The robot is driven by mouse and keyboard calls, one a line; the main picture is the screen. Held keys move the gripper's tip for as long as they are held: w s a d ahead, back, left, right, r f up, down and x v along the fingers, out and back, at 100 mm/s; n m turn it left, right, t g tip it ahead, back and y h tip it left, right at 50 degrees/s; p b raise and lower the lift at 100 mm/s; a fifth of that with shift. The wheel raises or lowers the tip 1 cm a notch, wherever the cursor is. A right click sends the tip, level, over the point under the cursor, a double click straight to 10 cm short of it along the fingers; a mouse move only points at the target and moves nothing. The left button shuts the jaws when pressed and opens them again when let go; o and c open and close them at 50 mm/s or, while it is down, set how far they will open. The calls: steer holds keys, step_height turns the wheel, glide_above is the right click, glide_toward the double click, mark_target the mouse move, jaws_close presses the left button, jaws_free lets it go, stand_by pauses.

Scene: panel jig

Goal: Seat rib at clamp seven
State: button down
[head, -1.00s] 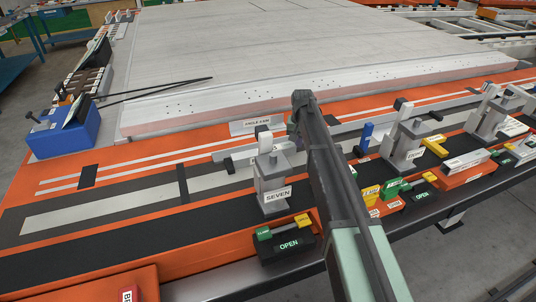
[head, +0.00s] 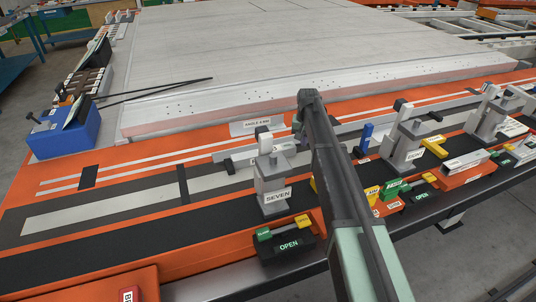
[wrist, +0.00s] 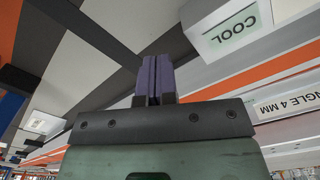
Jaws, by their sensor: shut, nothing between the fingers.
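Clamp seven (head: 272,180) is a grey post clamp labelled SEVEN, upright near the front edge in the head view. A block below it (head: 286,245) reads OPEN and carries a green and yellow lever. A long light-grey bar, seemingly the rib (head: 355,127), runs behind the clamps; its left end is near clamp seven. I cannot tell if it is seated. My gripper (wrist: 157,80) shows two purple fingers pressed together, empty, in the wrist view. In the head view it is mostly hidden by my arm, just right of and behind clamp seven.
A large pale panel (head: 290,50) fills the back. More clamps (head: 404,145) stand along the right with levers and blocks. A blue block (head: 64,133) stands at left. In the wrist view a white COOL block (wrist: 225,25) and an ANGLE 4 MM label (wrist: 290,105) lie close to the gripper.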

step_height(320, 180, up, 8)
steer(key=p, duration=0.7)
steer(key=shift+f, duration=0.2)
